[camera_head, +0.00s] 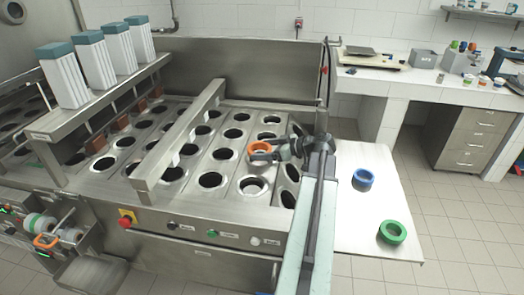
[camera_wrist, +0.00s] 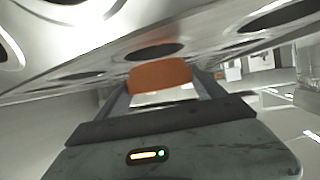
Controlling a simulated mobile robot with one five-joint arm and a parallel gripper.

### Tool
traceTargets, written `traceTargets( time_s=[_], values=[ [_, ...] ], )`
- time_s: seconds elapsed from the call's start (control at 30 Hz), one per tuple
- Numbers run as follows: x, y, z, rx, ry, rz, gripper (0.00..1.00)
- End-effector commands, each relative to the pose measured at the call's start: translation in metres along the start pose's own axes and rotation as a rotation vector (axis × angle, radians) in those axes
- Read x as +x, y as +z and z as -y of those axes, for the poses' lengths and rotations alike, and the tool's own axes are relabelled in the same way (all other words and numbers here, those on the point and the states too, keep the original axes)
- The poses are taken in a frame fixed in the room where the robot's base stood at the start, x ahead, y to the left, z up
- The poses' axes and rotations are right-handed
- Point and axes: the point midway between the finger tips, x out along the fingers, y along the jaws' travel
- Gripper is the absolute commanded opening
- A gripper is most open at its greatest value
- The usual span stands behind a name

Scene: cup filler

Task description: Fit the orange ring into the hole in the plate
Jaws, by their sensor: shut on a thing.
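The orange ring (camera_head: 260,146) is held in my gripper (camera_head: 264,155) above the right part of the steel plate (camera_head: 222,168) with its rows of round holes. In the wrist view the orange ring (camera_wrist: 160,75) sits between the two fingers of my gripper (camera_wrist: 161,84), which are shut on it. A dark hole (camera_wrist: 155,51) of the plate shows just beyond the ring in that view. In the head view a hole with a wide pale rim (camera_head: 253,186) lies just below the ring in the picture. The ring's height above the plate is hard to tell.
A blue ring (camera_head: 363,179) and a green ring (camera_head: 393,232) lie on the white side table (camera_head: 378,213) at the right. A raised steel bar (camera_head: 180,140) crosses the plate left of my gripper. White cup stacks (camera_head: 88,70) stand at the back left.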

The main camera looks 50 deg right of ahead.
Motion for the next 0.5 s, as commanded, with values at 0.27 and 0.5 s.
traceTargets(
  time_s=[0.27, 0.5],
  values=[
    [0.0047, 0.0104, 0.0002, 0.000, 0.000, 0.000, 0.39],
    [0.0046, 0.0098, 0.0004, 0.000, -0.001, 0.000, 1.00]
  ],
)
